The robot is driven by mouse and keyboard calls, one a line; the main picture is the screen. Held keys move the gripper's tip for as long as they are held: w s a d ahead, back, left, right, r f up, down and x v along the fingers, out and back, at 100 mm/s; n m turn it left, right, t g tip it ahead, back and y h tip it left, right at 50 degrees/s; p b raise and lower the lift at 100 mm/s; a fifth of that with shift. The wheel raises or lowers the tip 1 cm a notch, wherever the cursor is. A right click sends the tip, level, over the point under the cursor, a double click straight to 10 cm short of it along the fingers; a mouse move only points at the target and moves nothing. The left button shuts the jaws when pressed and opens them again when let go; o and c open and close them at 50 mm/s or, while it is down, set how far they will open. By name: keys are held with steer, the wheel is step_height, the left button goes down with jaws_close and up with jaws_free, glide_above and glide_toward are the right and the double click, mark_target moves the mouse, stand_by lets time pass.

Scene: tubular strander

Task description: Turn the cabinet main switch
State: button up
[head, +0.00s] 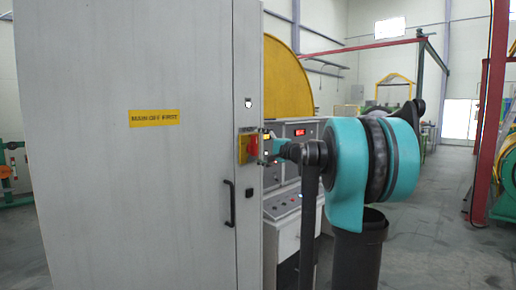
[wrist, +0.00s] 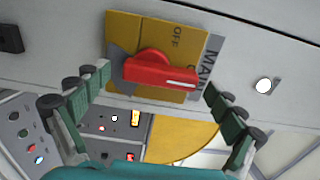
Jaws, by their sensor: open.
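The cabinet main switch is a red rotary handle (wrist: 150,70) on a yellow plate (wrist: 122,28). In the wrist view the handle lies nearly crosswise, its white-marked end to the right. "OFF" shows above it; another label is mostly hidden by the handle. In the head view the switch (head: 243,150) sits near the right edge of the grey cabinet door (head: 130,190). My gripper (wrist: 158,80) is open, with one finger on each side of the handle. I cannot tell whether either finger touches it. In the head view my gripper (head: 269,147) is at the switch, partly hidden.
A black door handle (head: 229,203) is below the switch, and a yellow "MAIN OFF FIRST" label (head: 155,118) is on the door. A control desk (head: 285,205) with buttons stands behind my arm. Open floor (head: 430,220) lies to the right.

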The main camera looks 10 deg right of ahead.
steer(key=shift+s, duration=0.1)
steer(key=v, duration=1.2)
steer(key=shift+a+f, duration=0.1)
steer(key=s+a+f+n+g+h, duration=0.15)
steer(key=s+a+f, duration=0.3)
steer(key=f, duration=0.45)
steer(key=s+a+f+n+g+h, duration=0.1)
steer(key=s+a+f+n+g, duration=0.3)
steer(key=f, duration=0.5)
steer(key=s+a+f+n+g+h, duration=0.1)
steer(key=s+a+f+g, duration=0.1)
steer(key=s+f, duration=0.5)
steer(key=s+d+f+n+g+h, duration=0.1)
steer(key=s+d+f+n+h, duration=0.1)
steer(key=s+f, duration=0.6)
steer(key=s+d+f+n+g+h, duration=0.2)
steer(key=s+d+f+h, duration=0.2)
steer(key=s+f, duration=0.4)
step_height(320, 180, down, 5)
steer(key=shift+s+f+h, duration=0.1)
steer(key=shift+s+h, duration=0.2)
steer(key=shift+h, duration=0.25)
steer(key=shift+a+n, duration=0.1)
steer(key=shift+n, duration=0.15)
